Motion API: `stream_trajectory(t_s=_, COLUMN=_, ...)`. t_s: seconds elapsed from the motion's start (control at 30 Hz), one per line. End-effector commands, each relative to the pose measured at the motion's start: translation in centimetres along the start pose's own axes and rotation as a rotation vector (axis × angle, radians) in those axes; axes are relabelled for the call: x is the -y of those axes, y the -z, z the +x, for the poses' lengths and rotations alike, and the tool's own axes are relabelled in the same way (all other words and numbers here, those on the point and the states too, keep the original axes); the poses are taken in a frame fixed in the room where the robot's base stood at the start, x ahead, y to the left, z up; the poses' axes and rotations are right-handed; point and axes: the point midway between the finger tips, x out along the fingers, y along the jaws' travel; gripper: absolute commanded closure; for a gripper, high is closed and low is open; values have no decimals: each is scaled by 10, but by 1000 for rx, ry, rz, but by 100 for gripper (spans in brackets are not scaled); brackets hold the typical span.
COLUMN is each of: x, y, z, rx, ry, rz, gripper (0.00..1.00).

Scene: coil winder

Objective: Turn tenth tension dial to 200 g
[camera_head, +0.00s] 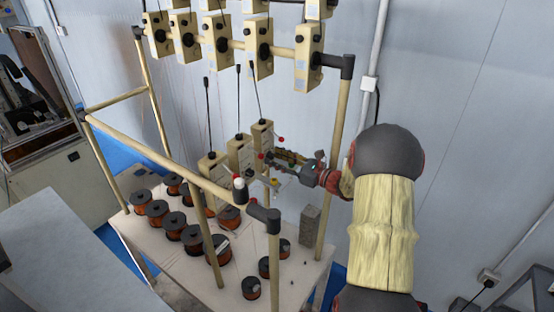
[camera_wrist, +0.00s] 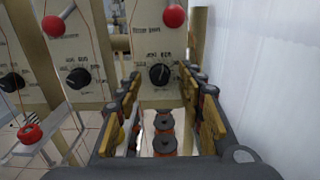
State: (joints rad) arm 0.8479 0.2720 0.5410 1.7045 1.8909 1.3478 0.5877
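In the wrist view a black tension dial (camera_wrist: 159,74) with a light pointer mark sits on a cream tensioner box (camera_wrist: 150,30). The print around the dial is too blurred to read, and I see no number that marks it as the tenth. My gripper (camera_wrist: 161,88) is open, its yellow-padded fingers to the left and right of this dial and a little short of it. Nothing is between the fingers. In the head view my gripper (camera_head: 277,161) is beside the rightmost of the lower boxes (camera_head: 262,136); its dial is hidden there.
Another black dial (camera_wrist: 78,78) is on the box to the left, with red balls (camera_wrist: 53,26) and (camera_wrist: 174,16) above. Thin wires run down nearby. Wire spools (camera_head: 192,238) stand on the white table. A pale wall (camera_wrist: 255,70) is close on the right.

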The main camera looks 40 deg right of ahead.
Motion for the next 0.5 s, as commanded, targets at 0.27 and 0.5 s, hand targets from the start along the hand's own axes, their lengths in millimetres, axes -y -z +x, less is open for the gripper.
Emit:
stream_trajectory(t_s=0.27, x=0, y=0, z=0, rx=0, ry=0, rz=0, gripper=77)
stream_trajectory(t_s=0.5, x=0, y=0, z=0, rx=0, ry=0, rz=0, gripper=91)
